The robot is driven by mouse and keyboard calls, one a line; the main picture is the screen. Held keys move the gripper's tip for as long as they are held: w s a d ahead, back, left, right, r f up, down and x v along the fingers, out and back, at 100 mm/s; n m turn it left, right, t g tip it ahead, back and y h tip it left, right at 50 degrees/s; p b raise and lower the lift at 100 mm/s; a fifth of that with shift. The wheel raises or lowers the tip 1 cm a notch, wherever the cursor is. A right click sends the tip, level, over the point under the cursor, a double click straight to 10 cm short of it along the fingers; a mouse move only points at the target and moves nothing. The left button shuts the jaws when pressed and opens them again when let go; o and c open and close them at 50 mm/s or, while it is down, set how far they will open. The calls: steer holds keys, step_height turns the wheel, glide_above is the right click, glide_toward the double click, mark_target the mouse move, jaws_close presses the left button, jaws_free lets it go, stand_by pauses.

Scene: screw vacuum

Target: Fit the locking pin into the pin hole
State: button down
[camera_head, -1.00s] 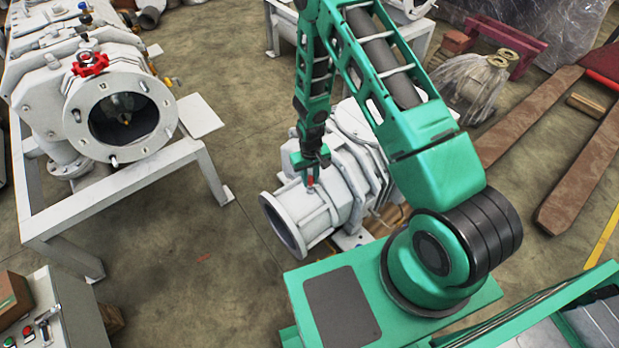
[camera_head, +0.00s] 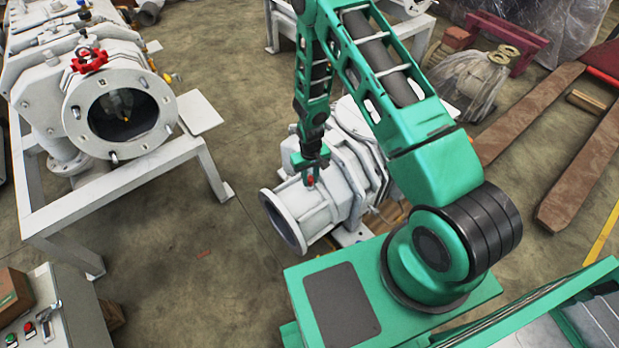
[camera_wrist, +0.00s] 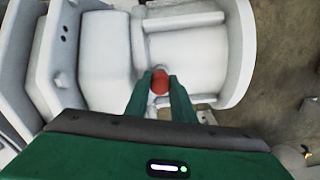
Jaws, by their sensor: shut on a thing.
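The locking pin shows as a small red head (camera_wrist: 160,82) between the green fingers of my gripper (camera_wrist: 160,88) in the wrist view. My gripper is shut on it. The red head also shows in the head view (camera_head: 310,181), just below the fingertips. It is right at the top of the white flanged cylinder (camera_head: 303,207) of the pump body (camera_head: 352,165). A round white boss (camera_wrist: 160,66) shows just behind the pin in the wrist view. The pin's shank and the pin hole are hidden, so I cannot tell how deep the pin sits.
A control box (camera_head: 55,318) is at lower left. Bare floor (camera_head: 200,250) lies between. Brown wooden beams (camera_head: 590,150) lie at right.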

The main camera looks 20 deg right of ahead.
steer(key=shift+f, duration=0.2)
steer(key=c, duration=1.4)
jaws_free()
steer(key=shift+c, duration=0.2)
step_height(320, 180, up, 11)
steer(key=shift+f, duration=0.2)
